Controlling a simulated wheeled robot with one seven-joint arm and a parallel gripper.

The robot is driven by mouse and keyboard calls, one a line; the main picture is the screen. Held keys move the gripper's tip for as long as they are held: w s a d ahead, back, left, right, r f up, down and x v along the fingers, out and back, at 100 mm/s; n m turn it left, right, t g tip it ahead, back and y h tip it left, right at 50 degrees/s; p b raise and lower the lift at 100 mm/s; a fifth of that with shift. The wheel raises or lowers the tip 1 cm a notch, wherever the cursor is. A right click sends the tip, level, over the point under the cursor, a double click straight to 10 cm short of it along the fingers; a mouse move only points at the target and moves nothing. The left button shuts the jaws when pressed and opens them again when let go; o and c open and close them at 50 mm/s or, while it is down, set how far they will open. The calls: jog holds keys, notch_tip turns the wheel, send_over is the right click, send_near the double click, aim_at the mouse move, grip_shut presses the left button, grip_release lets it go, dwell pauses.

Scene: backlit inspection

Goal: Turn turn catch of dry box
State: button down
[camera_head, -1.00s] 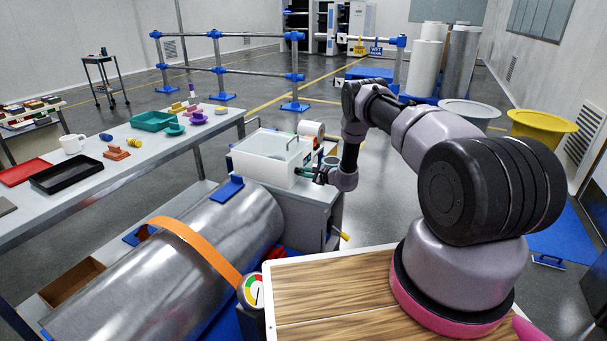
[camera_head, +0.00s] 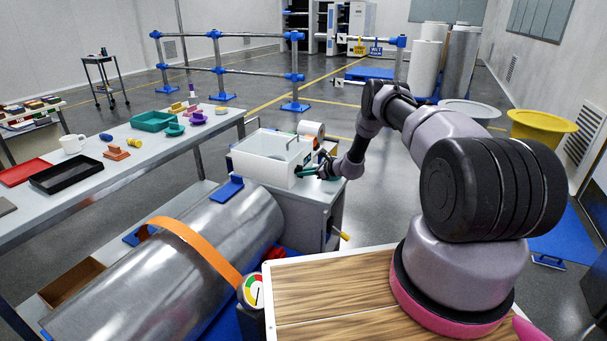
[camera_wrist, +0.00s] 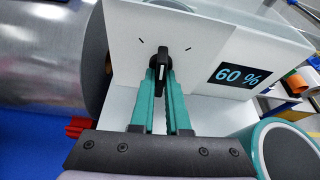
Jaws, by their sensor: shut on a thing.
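The dry box (camera_head: 268,158) is a white box with a clear upper part, standing on a grey cabinet beside the long table. In the wrist view its white front (camera_wrist: 200,35) carries a black turn catch (camera_wrist: 161,64), a 60 % display and two short black marks either side of the catch. The catch stands nearly upright in the picture, between the marks. My gripper (camera_wrist: 162,82) has its teal fingers closed on the lower part of the catch. In the head view my gripper (camera_head: 308,172) is at the box's right front side, and the catch is too small to make out.
A large metal roll (camera_head: 170,262) with an orange strap lies in front of the box. A white roll with an orange core (camera_head: 312,130) stands behind it. A teal-rimmed round thing (camera_wrist: 285,150) is close to my gripper's right in the wrist view.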

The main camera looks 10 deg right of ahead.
jog(key=m+g+y, duration=0.1)
jog(key=m+g, duration=0.1)
jog(key=m, duration=0.1)
jog(key=shift+d+f+m, duration=0.1)
jog(key=shift+m, duration=0.3)
jog(key=shift+m+g+y, duration=0.7)
jog(key=shift+m+y, duration=0.4)
jog(key=shift+m, duration=0.5)
jog(key=shift+w, duration=0.1)
jog(key=c, duration=0.9)
grip_release()
jog(key=shift+d, duration=0.1)
jog(key=v, duration=1)
jog(key=shift+d, duration=0.25)
